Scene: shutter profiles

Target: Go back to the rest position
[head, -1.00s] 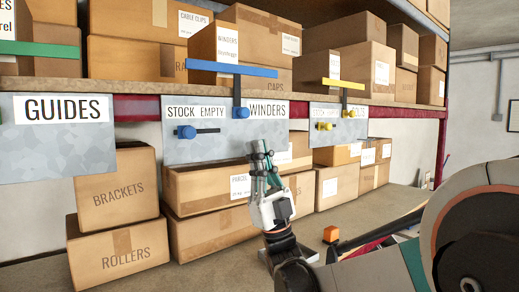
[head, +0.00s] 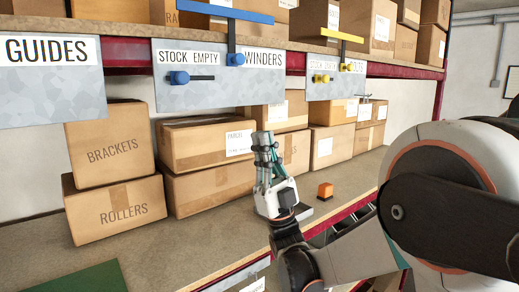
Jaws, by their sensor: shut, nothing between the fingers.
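My gripper (head: 265,143) points upward in the middle of the head view, its fingers closed together with nothing between them. It stands in front of the cardboard boxes on the lower shelf. My arm comes in from the right side of the picture and bends up to the gripper. The gripper looks clear of the sign panels above it; whether it is clear of the boxes behind is hard to tell.
The grey STOCK EMPTY / WINDERS panel (head: 205,94) carries a blue slider (head: 179,78); a similar panel has a yellow slider (head: 320,79). BRACKETS (head: 112,150) and ROLLERS (head: 122,210) boxes are stacked left. An orange block (head: 325,191) sits on the shelf surface (head: 165,255), bare in front.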

